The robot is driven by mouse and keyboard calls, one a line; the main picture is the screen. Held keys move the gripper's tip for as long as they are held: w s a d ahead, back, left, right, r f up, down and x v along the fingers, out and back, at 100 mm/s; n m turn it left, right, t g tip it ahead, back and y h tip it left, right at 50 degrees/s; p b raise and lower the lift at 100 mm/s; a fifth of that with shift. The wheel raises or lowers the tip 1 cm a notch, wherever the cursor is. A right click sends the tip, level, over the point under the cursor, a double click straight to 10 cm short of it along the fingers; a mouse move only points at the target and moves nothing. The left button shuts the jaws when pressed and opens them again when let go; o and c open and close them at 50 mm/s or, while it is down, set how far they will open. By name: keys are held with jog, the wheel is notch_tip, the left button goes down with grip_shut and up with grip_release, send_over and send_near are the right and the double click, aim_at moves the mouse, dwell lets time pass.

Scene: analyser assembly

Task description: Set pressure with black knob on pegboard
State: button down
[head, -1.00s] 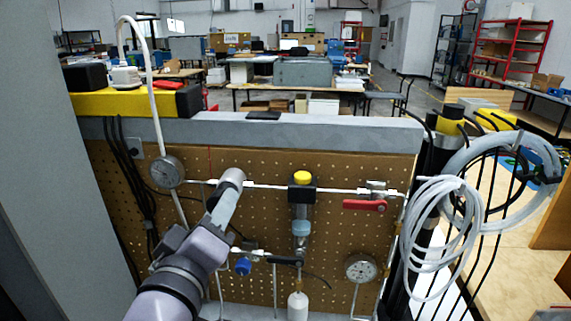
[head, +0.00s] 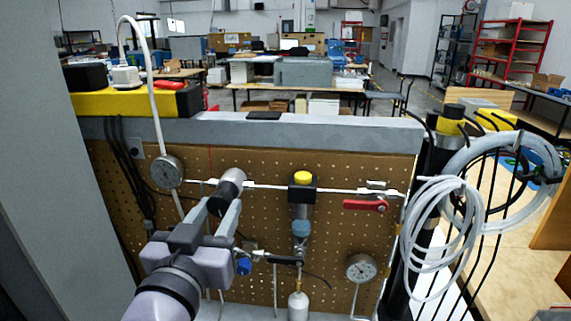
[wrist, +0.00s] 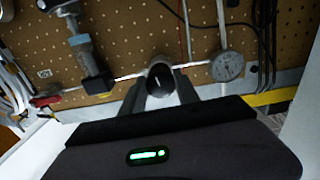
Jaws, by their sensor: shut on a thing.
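The black knob (head: 232,176) is a dark, round-ended cylinder on the pipe line across the pegboard (head: 345,230). It also shows in the wrist view (wrist: 160,78), end-on, with a small pale mark on its face. My gripper (head: 225,203) is shut on the knob, one finger on each side. In the wrist view the fingers (wrist: 160,94) flank it closely. A round pressure gauge (head: 168,171) sits left of the knob on the same line. It shows right of the knob in the wrist view (wrist: 228,66); its reading is too small to tell.
A yellow-topped valve (head: 303,180) and a red lever (head: 364,205) lie right of the knob. A blue knob (head: 243,266) is close beside my gripper. A second gauge (head: 361,267) sits low right. Coiled white tubing (head: 440,225) hangs at the right.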

jog(key=shift+r+m, duration=0.15)
jog(key=shift+m, duration=0.55)
jog(key=c, duration=0.9)
grip_release()
jog(key=shift+w, duration=0.1)
